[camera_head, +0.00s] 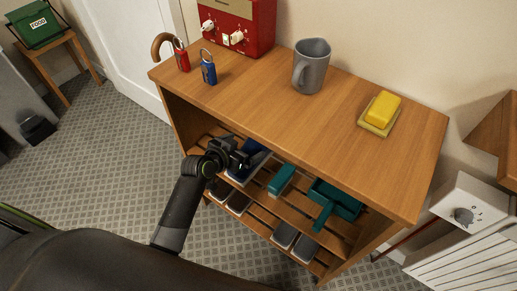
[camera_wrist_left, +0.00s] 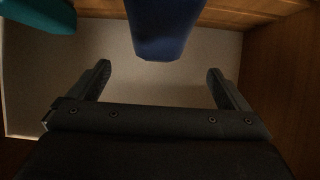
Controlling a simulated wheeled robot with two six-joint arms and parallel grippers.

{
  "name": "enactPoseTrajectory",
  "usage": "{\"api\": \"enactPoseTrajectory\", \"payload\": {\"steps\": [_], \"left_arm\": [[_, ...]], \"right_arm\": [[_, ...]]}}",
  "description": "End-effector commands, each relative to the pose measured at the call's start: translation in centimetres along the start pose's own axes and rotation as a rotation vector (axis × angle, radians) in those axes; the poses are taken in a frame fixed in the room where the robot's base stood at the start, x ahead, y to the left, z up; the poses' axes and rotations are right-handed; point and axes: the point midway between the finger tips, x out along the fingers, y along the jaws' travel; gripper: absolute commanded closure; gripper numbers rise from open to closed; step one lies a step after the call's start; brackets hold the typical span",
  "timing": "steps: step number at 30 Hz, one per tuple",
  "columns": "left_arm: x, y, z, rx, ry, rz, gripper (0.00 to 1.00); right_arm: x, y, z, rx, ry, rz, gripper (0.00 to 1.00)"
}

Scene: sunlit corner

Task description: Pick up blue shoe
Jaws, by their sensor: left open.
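A dark blue object, seemingly the blue shoe (camera_head: 258,158), lies on the upper slatted shelf inside the wooden unit, partly hidden by my left gripper (camera_head: 236,157). In the left wrist view the blue shoe (camera_wrist_left: 163,28) shows at the top centre, cut off by the frame edge. My left gripper (camera_wrist_left: 160,78) is open there, its two fingers spread apart with nothing between them. The shoe is beyond the fingertips, roughly centred on the gap and apart from them. My right gripper is in neither view.
Beside the blue object are a teal brush-like item (camera_head: 281,180) and a teal dustpan-like item (camera_head: 337,198). Several grey-soled shoes (camera_head: 285,235) lie on the lower rack. The wooden top (camera_head: 250,100) overhangs the shelf and carries a grey mug (camera_head: 311,68) and a yellow block (camera_head: 382,109).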

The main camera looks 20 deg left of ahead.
Motion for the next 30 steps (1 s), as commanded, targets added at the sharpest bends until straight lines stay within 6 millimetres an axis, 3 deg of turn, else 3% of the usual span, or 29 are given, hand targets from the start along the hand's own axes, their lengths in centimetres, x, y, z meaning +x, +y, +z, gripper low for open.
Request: {"api": "enactPoseTrajectory", "payload": {"steps": [3, 11, 21, 30], "left_arm": [[1.8, 0.0, 0.1, -0.001, 0.0, 0.001, 0.02], [3.2, 0.1, 0.1, -0.002, 0.0, 0.001, 0.02], [7.2, 0.2, 0.4, -0.002, 0.0, 0.0, 0.02], [7.8, 0.2, 0.3, -0.002, -0.001, -0.001, 0.02]], "right_arm": [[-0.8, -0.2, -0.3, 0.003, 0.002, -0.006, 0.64], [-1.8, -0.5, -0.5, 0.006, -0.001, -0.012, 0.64], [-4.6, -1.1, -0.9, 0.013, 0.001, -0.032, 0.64], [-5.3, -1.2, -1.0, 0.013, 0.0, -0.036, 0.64]]}}
